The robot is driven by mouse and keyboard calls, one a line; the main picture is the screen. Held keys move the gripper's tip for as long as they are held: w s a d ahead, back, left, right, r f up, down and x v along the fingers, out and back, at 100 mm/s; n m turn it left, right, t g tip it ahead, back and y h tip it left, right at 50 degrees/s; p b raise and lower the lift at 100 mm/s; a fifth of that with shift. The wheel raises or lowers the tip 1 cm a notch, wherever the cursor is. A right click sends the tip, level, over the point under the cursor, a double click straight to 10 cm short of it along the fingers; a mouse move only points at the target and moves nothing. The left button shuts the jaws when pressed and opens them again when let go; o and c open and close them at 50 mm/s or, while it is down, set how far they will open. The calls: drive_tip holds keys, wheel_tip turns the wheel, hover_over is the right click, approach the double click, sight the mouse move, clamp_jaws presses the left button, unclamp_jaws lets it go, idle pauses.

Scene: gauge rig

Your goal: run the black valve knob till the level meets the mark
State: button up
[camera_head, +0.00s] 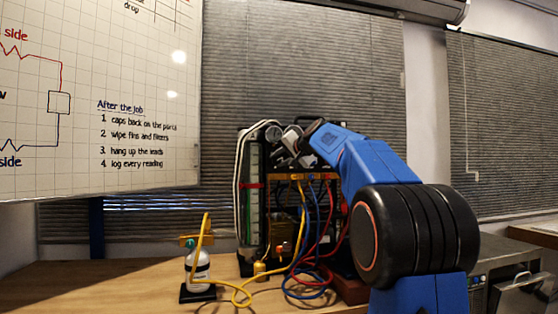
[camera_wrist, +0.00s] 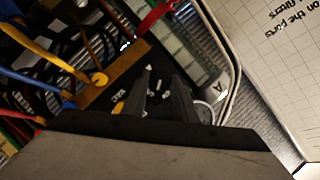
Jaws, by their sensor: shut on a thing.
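The rig's upright level tube (camera_head: 253,210) stands at its left side, with a red mark (camera_head: 250,185) across it. The tube looks pale green, and I cannot make out the liquid's edge. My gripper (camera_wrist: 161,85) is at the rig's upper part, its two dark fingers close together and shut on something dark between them. This fits the black valve knob, but the fingers and the dark panel hide most of it. In the head view my blue arm covers the right of the rig. The tube also shows in the wrist view (camera_wrist: 187,42), running beside the fingers.
A brass manifold bar (camera_wrist: 115,75) with coloured hoses lies left of the fingers in the wrist view. A grey cylinder marked A (camera_wrist: 215,87) is close on the right. A white bottle (camera_head: 198,265) with a yellow hose stands on the bench (camera_head: 110,285).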

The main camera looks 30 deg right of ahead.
drive_tip(key=m, duration=0.1)
drive_tip(key=m+t+y, duration=0.1)
drive_tip(key=m, duration=0.1)
drive_tip(key=m+t, duration=0.1)
drive_tip(key=shift+d+f+m+y, duration=0.1)
drive_tip(key=shift+f+m+y, duration=0.2)
drive_tip(key=shift+m, duration=0.1)
idle(0.4)
drive_tip(key=o, duration=1.1)
drive_tip(key=shift+c, duration=0.2)
drive_tip(key=s+d, duration=0.2)
drive_tip(key=s, duration=1.5)
drive_tip(key=shift+s+r, duration=0.2)
drive_tip(key=shift+r, duration=0.25)
